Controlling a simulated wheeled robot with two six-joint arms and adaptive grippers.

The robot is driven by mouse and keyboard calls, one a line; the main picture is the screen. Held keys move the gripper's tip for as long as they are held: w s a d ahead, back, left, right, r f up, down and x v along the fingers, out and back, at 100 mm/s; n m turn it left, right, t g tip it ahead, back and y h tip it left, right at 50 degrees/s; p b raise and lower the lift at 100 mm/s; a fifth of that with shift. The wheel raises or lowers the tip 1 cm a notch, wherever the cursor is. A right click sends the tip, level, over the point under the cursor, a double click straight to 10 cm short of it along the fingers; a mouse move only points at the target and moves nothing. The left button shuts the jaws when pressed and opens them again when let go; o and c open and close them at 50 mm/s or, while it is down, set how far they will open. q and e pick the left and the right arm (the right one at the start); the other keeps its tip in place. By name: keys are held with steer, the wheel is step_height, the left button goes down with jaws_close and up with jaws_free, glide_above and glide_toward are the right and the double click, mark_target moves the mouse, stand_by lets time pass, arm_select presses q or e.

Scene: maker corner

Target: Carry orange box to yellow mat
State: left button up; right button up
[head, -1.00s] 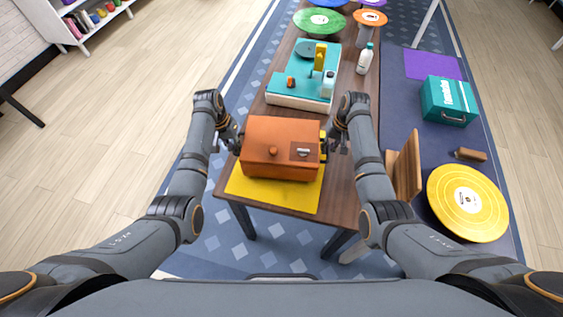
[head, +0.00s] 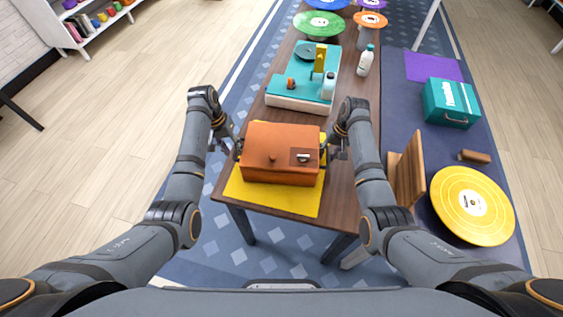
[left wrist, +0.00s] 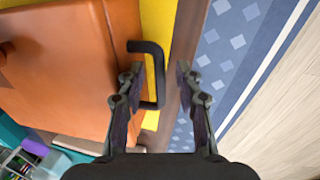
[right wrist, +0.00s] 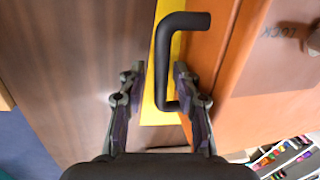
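The orange box (head: 281,162), with a knob and a small latch plate on it, stands upright and appears to rest on the yellow mat (head: 270,200). The mat shows in front of the box and at its sides. My left gripper (left wrist: 165,80) is open, with its fingers on either side of the black left handle (left wrist: 159,78). My right gripper (right wrist: 160,80) is open, with its fingers on either side of the black right handle (right wrist: 163,68). Both grippers are at handle height beside the box. The box hides the middle of the mat.
The mat lies on the near end of a long wooden table (head: 342,185). Behind the box stands a teal-topped unit (head: 306,93), with a white bottle (head: 365,61) to its right. A wooden board (head: 408,170) stands right of my right arm, near a yellow disc (head: 471,205).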

steer(key=shift+a, duration=0.1)
arm_select(q)
steer(key=r, duration=0.2)
steer(key=a+r, duration=0.1)
steer(key=r, duration=0.1)
steer(key=shift+r, duration=0.35)
arm_select(e)
step_height(320, 180, up, 12)
steer(key=d, duration=0.2)
steer(key=shift+d, duration=0.15)
arm_select(q)
steer(key=shift+f, duration=0.1)
arm_select(e)
steer(key=shift+s+f, duration=0.1)
steer(key=shift+f, duration=0.1)
